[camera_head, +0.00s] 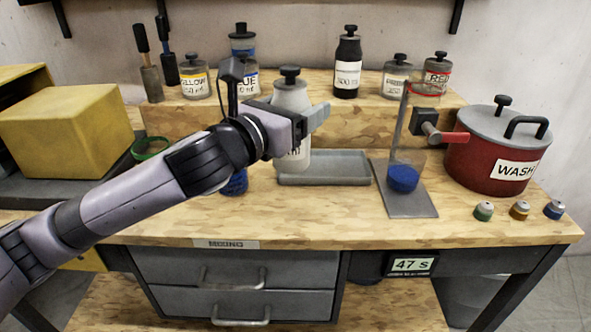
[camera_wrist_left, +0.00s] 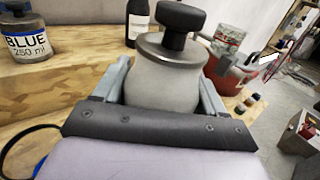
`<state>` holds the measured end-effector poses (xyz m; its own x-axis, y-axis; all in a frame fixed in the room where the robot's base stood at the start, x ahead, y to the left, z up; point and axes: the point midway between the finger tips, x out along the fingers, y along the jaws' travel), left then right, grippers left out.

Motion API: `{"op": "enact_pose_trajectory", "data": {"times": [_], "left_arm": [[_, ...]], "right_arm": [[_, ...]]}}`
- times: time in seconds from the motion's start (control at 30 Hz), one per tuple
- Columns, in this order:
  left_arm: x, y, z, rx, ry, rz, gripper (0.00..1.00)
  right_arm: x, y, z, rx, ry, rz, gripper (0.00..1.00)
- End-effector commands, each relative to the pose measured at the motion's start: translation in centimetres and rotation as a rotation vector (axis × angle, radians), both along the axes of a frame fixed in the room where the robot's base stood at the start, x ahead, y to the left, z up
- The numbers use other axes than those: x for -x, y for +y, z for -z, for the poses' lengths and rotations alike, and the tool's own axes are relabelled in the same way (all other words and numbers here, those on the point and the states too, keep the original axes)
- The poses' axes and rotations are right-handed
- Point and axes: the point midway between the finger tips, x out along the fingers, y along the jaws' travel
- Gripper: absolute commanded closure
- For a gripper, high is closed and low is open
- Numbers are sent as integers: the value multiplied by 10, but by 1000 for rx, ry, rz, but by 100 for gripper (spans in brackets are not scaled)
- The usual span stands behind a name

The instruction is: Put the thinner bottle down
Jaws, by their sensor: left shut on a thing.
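A pale grey bottle with a black stopper (camera_head: 291,95) is upright in my left gripper (camera_head: 300,118), at the left end of the grey tray (camera_head: 335,168) on the bench. Its label is mostly hidden by the gripper; only the end of a volume marking shows. I cannot tell whether its base touches the bench or tray. In the left wrist view, the fingers of my left gripper (camera_wrist_left: 166,88) are shut on both sides of this grey bottle (camera_wrist_left: 168,75). My right gripper is not in view.
The raised shelf holds several labelled bottles, including a black one (camera_head: 347,70) and a blue-labelled one (camera_wrist_left: 28,42). Right of the tray stand a beaker with blue liquid (camera_head: 403,178) on a metal stand and a red WASH pot (camera_head: 490,165). The tray looks empty.

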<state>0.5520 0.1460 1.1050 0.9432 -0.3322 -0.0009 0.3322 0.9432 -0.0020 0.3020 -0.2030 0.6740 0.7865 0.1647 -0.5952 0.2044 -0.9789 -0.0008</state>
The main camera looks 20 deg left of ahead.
Motion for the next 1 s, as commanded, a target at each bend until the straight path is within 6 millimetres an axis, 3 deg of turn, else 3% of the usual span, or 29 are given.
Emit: {"op": "enact_pose_trajectory", "data": {"times": [0.1, 0.23, 0.47, 0.73, 1.0], "left_arm": [[0, 1, 32, 2, 1, -2, 79], [0, 0, 55, 2, -2, -1, 79], [0, 1, 69, 2, -6, -1, 79], [0, 0, 104, 2, -2, -1, 79], [0, 0, 104, 1, -6, -1, 79]], "right_arm": [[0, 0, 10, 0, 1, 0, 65], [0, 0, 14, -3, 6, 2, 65], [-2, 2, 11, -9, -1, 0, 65], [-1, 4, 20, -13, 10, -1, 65], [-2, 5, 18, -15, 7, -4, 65]]}}
